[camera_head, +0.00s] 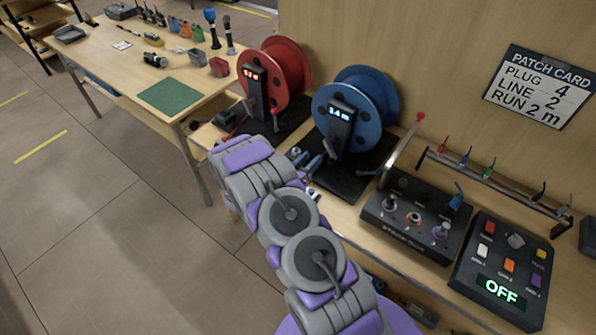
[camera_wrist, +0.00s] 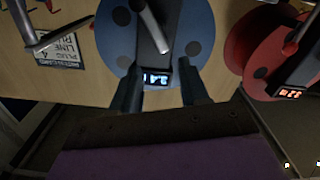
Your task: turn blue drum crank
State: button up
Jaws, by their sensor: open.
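The blue drum (camera_head: 375,92) stands upright on a dark base on the bench, with a black post and a lit length display (camera_head: 341,112) in front. In the wrist view the blue drum (camera_wrist: 115,35) fills the upper middle and looks upside down. A grey rod (camera_wrist: 153,27), which looks like its crank, crosses the drum's face. My gripper (camera_wrist: 163,88) is open and empty, its two dark fingers either side of the lit display, below the rod in the picture. In the head view my gripper (camera_head: 312,160) is low at the drum's left front, partly hidden by my arm. I cannot tell whether it touches anything.
A red drum (camera_head: 290,75) stands close on the left. On the right are a lever with a red knob (camera_head: 405,145), a switch panel (camera_head: 415,215) and a button box showing OFF (camera_head: 502,270). A patch card (camera_head: 540,88) hangs on the wall.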

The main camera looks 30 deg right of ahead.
aim_at(332, 148)
jog(key=v, duration=0.6)
jog(key=shift+a, duration=0.25)
jog(key=shift+c, duration=0.4)
